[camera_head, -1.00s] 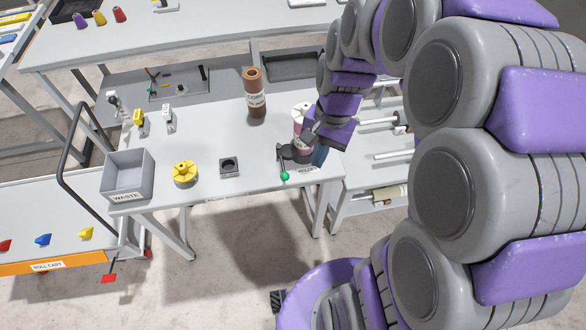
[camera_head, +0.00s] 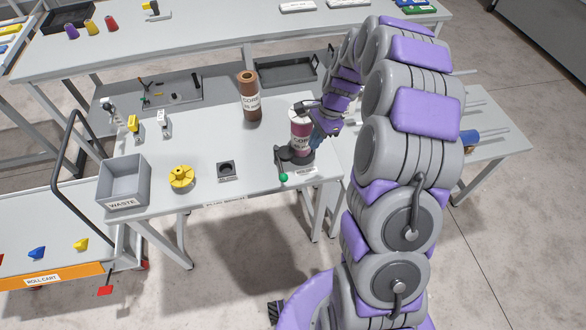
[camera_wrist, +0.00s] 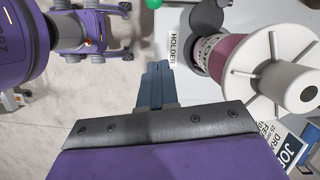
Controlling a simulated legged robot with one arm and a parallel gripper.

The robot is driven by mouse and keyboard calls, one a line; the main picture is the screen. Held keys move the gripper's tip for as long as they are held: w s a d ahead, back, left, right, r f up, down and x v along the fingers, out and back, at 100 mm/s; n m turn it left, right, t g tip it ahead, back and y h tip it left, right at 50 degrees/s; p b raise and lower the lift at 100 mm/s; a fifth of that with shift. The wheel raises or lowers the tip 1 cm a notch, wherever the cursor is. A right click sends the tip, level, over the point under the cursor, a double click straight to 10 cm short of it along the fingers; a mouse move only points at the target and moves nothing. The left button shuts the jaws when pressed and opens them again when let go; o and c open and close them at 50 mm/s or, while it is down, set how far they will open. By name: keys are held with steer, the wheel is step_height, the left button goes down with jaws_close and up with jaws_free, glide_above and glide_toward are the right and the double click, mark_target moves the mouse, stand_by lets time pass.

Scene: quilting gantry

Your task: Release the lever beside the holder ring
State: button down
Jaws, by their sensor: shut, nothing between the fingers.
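The lever ends in a green knob (camera_head: 283,177) at the front right of the white table; its dark arm runs back to the dark holder ring (camera_head: 301,160). A core spool (camera_head: 300,133) with pink material and white ends stands upright in the ring. My gripper (camera_head: 316,142) is just right of the spool, apart from the lever. In the wrist view the blue-grey fingers (camera_wrist: 156,84) are together and empty, beside the spool's white flange (camera_wrist: 268,82). The green knob (camera_wrist: 153,3) shows only at the top edge, beyond the HOLDER label (camera_wrist: 173,47).
A small dark square block (camera_head: 226,172), a yellow knobbed disc (camera_head: 181,177) and a grey WASTE bin (camera_head: 123,187) lie to the left.

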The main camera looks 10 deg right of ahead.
steer(key=shift+f, duration=0.1)
stand_by(0.3)
steer(key=b+x, duration=0.2)
steer(key=x, duration=0.8)
steer(key=shift+w+a+f+b, duration=0.1)
steer(key=shift+f+b, duration=0.25)
steer(key=shift+b, duration=0.05)
steer(key=shift+s+a+b, duration=0.15)
steer(key=shift+a+b, duration=0.05)
steer(key=shift+a, duration=0.4)
steer(key=shift+s+a+b, duration=0.15)
steer(key=shift+a, duration=0.5)
steer(key=shift+s+a, duration=0.1)
steer(key=shift+a, duration=0.55)
